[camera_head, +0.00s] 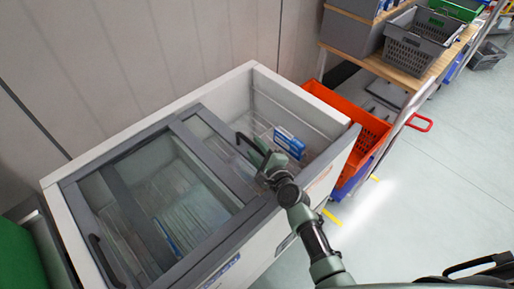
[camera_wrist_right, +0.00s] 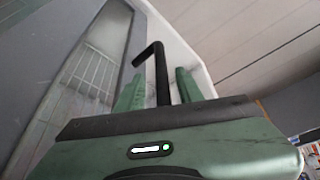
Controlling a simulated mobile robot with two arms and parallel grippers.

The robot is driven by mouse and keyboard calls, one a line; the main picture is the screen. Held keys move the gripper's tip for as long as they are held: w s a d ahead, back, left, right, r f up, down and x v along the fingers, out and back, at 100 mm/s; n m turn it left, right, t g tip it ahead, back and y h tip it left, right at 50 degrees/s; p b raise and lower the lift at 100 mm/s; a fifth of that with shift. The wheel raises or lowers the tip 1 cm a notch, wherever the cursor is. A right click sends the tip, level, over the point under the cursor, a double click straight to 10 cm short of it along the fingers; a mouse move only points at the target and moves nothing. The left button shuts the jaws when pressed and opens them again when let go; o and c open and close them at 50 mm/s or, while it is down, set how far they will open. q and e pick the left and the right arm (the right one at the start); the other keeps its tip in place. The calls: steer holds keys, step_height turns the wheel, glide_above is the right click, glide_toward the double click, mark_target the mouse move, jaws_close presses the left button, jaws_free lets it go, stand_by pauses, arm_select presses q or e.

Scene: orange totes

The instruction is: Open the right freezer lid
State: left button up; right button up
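The chest freezer (camera_head: 225,276) has a grey frame and sliding glass lids. The right lid (camera_head: 208,122) lies slid left, overlapping the left lid (camera_head: 165,185), and the freezer's right part is uncovered. The right lid's black handle (camera_head: 246,141) shows in the wrist view (camera_wrist_right: 162,75) as a bent bar. My right gripper (camera_head: 262,157) is over the opening at that handle. In the wrist view its two green fingers (camera_wrist_right: 160,88) stand apart on either side of the handle, with gaps visible. My left gripper is not in view.
A blue-and-white box (camera_head: 290,143) lies inside the open right part. An orange tote (camera_head: 345,115) stands right of the freezer, near a wooden shelf (camera_head: 405,72) with grey crates. A wall is behind.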

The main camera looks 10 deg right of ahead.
steer(key=shift+r, duration=0.1)
steer(key=v, duration=0.7)
steer(key=shift+s+d, duration=0.1)
steer(key=shift+s, duration=0.3)
steer(key=shift+s, duration=0.1)
